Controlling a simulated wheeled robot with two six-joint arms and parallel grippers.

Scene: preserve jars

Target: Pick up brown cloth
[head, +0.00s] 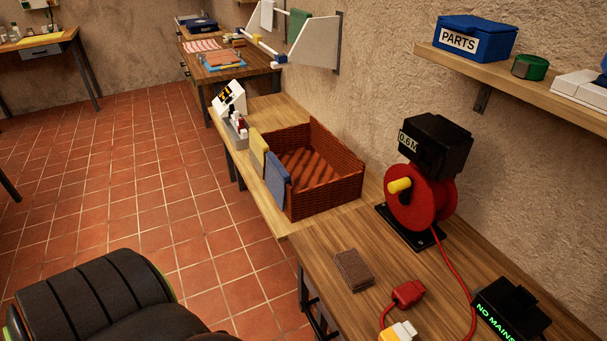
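A brown cloth (353,270), small, folded and roughly square, lies flat on the near wooden table (330,241), close to the table's left edge. Its top is fully visible and nothing lies on it. Neither of my grippers shows in the head view, so nothing is seen touching the cloth.
A red connector (408,293) lies right of the cloth, with a yellow-and-white plug (399,332) in front. A red cable reel (420,205) and a black sign box (509,308) stand farther right. A wicker basket (330,190) with blue (277,182) and yellow cloths on its side stands behind.

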